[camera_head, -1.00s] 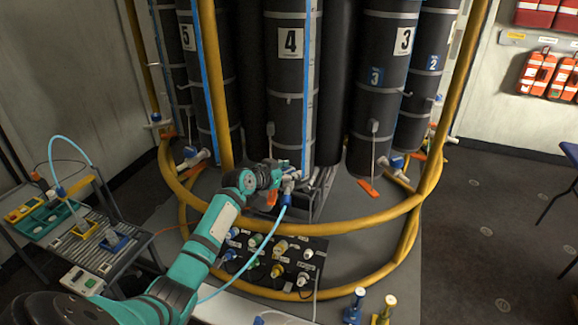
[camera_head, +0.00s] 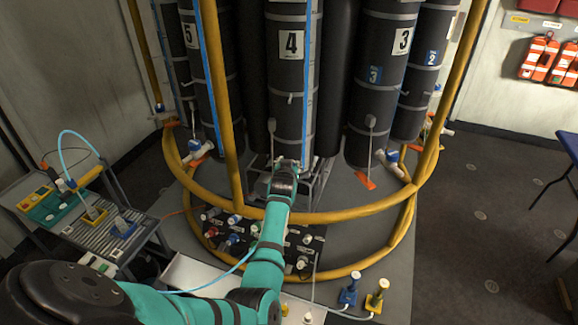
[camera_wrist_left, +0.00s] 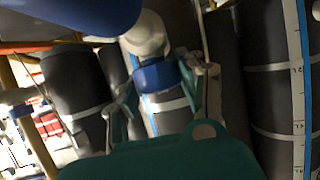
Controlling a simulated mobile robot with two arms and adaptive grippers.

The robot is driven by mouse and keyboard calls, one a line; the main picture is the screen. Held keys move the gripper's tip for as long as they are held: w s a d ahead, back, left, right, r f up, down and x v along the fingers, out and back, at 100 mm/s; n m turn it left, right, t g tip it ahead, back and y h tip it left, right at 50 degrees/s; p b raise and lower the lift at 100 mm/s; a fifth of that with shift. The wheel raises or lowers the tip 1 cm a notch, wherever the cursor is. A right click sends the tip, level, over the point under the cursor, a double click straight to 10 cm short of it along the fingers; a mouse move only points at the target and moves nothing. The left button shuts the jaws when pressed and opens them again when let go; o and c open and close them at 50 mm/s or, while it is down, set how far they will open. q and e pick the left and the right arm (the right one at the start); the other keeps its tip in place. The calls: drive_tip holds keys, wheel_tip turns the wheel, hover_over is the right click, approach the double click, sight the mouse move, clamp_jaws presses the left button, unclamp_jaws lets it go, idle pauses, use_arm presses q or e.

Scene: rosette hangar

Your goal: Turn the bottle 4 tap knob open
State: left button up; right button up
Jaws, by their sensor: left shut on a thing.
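Bottle 4 (camera_head: 291,75) is a tall dark cylinder with grey bands and a white "4" label, standing in the middle of the rosette. My left gripper (camera_head: 285,166) is at its lower end, and the arm hides most of the tap there. In the left wrist view, the gripper's fingers (camera_wrist_left: 163,88) are shut around a blue knob-like part (camera_wrist_left: 157,76). A white tap or pipe piece (camera_wrist_left: 146,35) joins it above. A large blurred blue part fills the top left of that view. The knob's exact angle cannot be told. My right gripper is not in view.
A yellow ring rail (camera_head: 330,216) and upright posts surround the bottles. A black panel with several coloured fittings (camera_head: 235,240) lies below the arm. A side bench (camera_head: 150,222) stands at left. Bottle 3 (camera_head: 388,75) is at right.

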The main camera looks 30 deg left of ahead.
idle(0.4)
use_arm(q)
drive_tip(key=o, duration=1.2)
drive_tip(key=shift+r, duration=0.25)
wheel_tip(320, 180, up, 10)
drive_tip(key=shift+f, duration=0.25)
